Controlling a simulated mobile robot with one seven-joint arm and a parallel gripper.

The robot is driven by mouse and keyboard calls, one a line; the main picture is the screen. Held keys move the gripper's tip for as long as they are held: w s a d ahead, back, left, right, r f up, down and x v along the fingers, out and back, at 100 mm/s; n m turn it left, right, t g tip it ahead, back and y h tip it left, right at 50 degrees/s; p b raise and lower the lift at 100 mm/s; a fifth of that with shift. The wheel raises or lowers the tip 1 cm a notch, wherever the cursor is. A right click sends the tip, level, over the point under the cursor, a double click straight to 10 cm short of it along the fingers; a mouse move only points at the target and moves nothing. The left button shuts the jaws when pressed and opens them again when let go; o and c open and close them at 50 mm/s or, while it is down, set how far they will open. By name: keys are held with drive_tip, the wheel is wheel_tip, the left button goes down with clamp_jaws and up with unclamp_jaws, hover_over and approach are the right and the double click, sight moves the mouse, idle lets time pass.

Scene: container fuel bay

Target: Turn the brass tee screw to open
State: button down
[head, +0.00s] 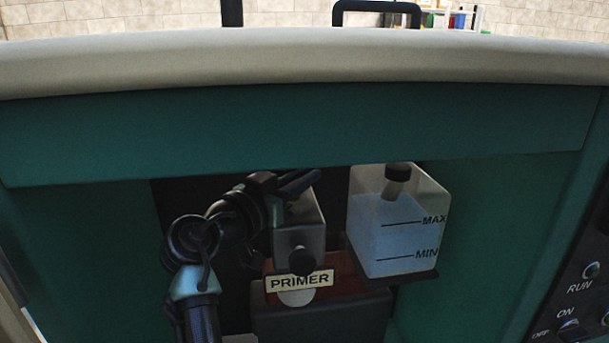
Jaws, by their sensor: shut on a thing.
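My gripper (292,184) comes in from the left and reaches the upper end of a grey metal filter body (305,236) in the dark recess. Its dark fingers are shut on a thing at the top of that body. I take it to be the brass tee screw, but no brass shows; the fingers and wrist hide it. How far the screw is turned cannot be seen. A dark round knob (302,261) sits on the front of the metal body, below my gripper and apart from it.
A PRIMER label (300,281) sits below the knob, before a reddish part. A translucent tank (398,240) with MAX and MIN marks and a black cap stands close on the right. A teal panel edge (300,130) overhangs the recess. RUN and ON/OFF switches (570,325) are at far right.

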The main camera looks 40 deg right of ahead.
drive_tip(key=c, duration=0.9)
unclamp_jaws()
drive_tip(key=v, duration=1.2)
drive_tip(key=shift+f, duration=0.1)
